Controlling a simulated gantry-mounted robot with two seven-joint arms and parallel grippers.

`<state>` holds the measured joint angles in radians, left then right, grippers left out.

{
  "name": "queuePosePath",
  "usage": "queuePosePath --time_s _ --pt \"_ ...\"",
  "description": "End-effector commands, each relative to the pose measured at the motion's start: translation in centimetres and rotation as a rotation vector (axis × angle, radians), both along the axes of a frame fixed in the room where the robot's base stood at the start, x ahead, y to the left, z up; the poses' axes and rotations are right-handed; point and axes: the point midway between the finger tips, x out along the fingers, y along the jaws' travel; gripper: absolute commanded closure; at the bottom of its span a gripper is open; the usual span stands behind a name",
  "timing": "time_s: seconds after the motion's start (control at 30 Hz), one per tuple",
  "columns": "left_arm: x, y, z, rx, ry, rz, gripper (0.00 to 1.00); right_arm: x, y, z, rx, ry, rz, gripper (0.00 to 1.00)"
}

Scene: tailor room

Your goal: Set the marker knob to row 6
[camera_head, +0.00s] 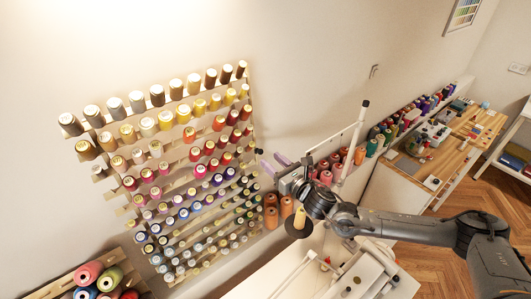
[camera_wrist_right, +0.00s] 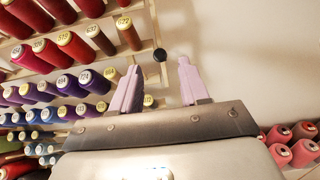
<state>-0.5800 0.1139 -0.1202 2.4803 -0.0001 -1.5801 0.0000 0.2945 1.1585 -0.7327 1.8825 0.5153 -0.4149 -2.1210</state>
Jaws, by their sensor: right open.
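The thread rack (camera_head: 250,100) hangs on the wall at left, with several slanted rows of spools. A small dark round knob (camera_head: 259,151), seemingly the marker knob, is at the rack's right edge. The knob also shows in the right wrist view (camera_wrist_right: 160,55), beyond the fingertips and sideways between them. My right gripper (camera_head: 272,164) is just right of the rack; its lilac fingers (camera_wrist_right: 157,80) are apart with nothing between them. The knob's row number cannot be read. My left gripper is not in view.
Spools with numbered caps (camera_wrist_right: 86,77) stick out close to my left-hand finger in the wrist view. Pink cones (camera_wrist_right: 293,143) stand at lower right. Bare wall is right of the rack.

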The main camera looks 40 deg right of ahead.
Motion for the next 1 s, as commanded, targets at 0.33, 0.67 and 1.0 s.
queuePosePath --time_s 0.33,0.67,1.0 --pt "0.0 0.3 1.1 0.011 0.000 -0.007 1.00 4.0 -0.1 0.1 0.000 0.000 0.001 0.55" --pt "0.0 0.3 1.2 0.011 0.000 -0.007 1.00 4.5 -0.1 0.0 -0.001 0.001 0.001 0.55" --pt "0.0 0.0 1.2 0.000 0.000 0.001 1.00 4.5 -0.1 0.0 -0.001 0.001 0.001 0.95"
